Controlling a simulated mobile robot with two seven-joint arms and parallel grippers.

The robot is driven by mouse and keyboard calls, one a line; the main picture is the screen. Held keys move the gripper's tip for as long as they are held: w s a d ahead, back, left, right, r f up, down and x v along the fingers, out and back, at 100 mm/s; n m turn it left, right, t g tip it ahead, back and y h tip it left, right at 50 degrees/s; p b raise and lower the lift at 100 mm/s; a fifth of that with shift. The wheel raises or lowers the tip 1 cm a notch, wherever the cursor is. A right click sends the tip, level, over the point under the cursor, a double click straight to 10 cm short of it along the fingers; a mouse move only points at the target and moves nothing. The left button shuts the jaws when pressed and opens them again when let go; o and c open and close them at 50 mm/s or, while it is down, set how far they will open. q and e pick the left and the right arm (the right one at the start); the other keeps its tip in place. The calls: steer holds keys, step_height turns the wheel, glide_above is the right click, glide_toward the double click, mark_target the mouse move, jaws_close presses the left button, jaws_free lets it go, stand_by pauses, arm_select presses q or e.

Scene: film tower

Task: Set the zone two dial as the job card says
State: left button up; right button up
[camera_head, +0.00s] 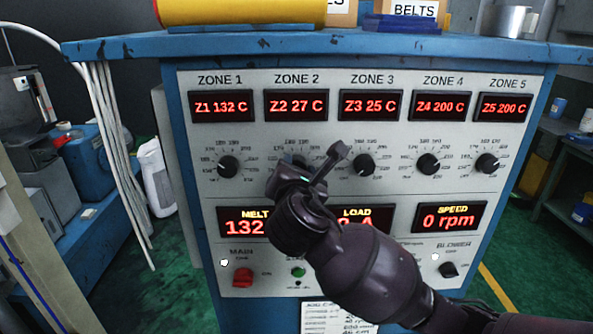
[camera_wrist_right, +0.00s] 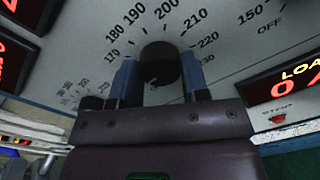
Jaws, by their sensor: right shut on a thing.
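The zone two dial (camera_wrist_right: 158,62) is a black round knob between my right gripper's fingers (camera_wrist_right: 158,82) in the right wrist view. Scale numbers from 170 to 230 show around it, with 200 near its top; I cannot make out its pointer. In the head view my right gripper (camera_head: 303,168) covers most of this dial, below the ZONE 2 display (camera_head: 297,105), which reads Z2 27 C. The gripper is shut on the knob. A white printed card (camera_head: 338,317) shows at the bottom of the panel, partly cut off and too small to read surely. My left gripper is not in view.
Neighbouring dials for zone one (camera_head: 228,167) and zone three (camera_head: 364,165) sit close on either side. Below are the melt display (camera_head: 243,221), the speed display (camera_head: 449,216), a red main switch (camera_head: 243,277) and a blower switch (camera_head: 449,269). My right arm crosses the lower panel.

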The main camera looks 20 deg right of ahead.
steer(key=shift+m+y, duration=0.4)
steer(key=shift+m, duration=4.3)
steer(key=o, duration=0.9)
steer(key=shift+s, duration=0.1)
steer(key=b+v, duration=0.1)
steer(key=v, duration=0.9)
steer(key=shift+s+a, duration=0.1)
steer(key=shift+s, duration=0.25)
